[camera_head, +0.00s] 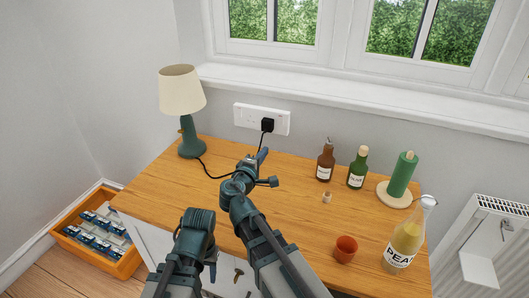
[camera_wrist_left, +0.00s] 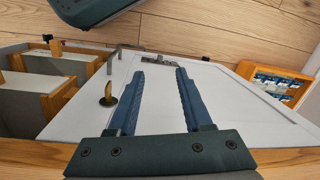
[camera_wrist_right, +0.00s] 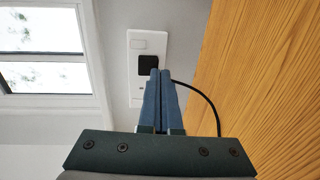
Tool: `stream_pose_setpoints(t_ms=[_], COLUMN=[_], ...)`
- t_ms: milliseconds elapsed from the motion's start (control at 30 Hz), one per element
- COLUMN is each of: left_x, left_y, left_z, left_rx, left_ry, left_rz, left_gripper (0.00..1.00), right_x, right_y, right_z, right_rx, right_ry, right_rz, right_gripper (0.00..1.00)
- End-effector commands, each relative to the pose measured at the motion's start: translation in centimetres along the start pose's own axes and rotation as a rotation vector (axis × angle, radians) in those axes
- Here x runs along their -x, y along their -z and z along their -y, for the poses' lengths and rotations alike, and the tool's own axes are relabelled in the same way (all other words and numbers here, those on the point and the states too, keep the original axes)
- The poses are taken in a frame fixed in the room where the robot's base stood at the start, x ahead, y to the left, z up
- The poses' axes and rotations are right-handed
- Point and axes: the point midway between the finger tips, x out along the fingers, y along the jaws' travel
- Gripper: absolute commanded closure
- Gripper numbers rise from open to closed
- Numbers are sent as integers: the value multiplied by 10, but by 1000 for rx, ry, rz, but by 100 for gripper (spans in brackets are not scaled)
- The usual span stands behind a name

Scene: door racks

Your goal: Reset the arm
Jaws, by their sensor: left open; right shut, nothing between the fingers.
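My right gripper (camera_head: 263,155) reaches over the wooden worktop toward the wall socket. In the right wrist view its fingers (camera_wrist_right: 160,72) are shut together with nothing between them, and their tips appear just in front of the black plug (camera_wrist_right: 148,65). I cannot tell whether they touch it. My left arm is low at the front edge of the worktop in the head view, its fingers mostly hidden there. In the left wrist view my left gripper (camera_wrist_left: 161,75) is open and empty over a white cabinet door (camera_wrist_left: 215,92) with a brass knob (camera_wrist_left: 108,95) beside the fingers.
The white double socket (camera_head: 262,119) is on the wall. A lamp (camera_head: 182,100) stands at the worktop's back left. Two bottles, a green candle-like roll (camera_head: 402,174), a terracotta cup (camera_head: 345,249) and a glass bottle (camera_head: 405,240) stand right. An orange crate (camera_head: 70,215) is on the floor.

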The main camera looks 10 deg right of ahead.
Motion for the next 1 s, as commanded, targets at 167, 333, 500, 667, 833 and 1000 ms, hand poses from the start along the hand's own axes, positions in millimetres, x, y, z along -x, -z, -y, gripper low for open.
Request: stream_pose_setpoints(t_ms=[167,333,500,667,833,1000], left_x=[1,29,89,141,187,213], left_y=[0,-2,-5,-8,-11,-12], left_z=[0,3,8,14,18,20], left_rx=[0,0,0,1,1,1], left_ry=[0,0,0,0,0,0], left_rz=[0,0,0,0,0,0], left_gripper=[50,50,50,50,50,50], right_x=[0,11,50,111,186,245], right_y=[0,-13,-38,-52,-54,-52], right_z=[0,-8,-5,8,10,4], right_rx=[-1,-76,-251,-381,-450,-462], right_ry=[2,92,361,672,990,1214], right_rz=[1,49,182,317,434,503], right_gripper=[100,100,100,100,100,100])
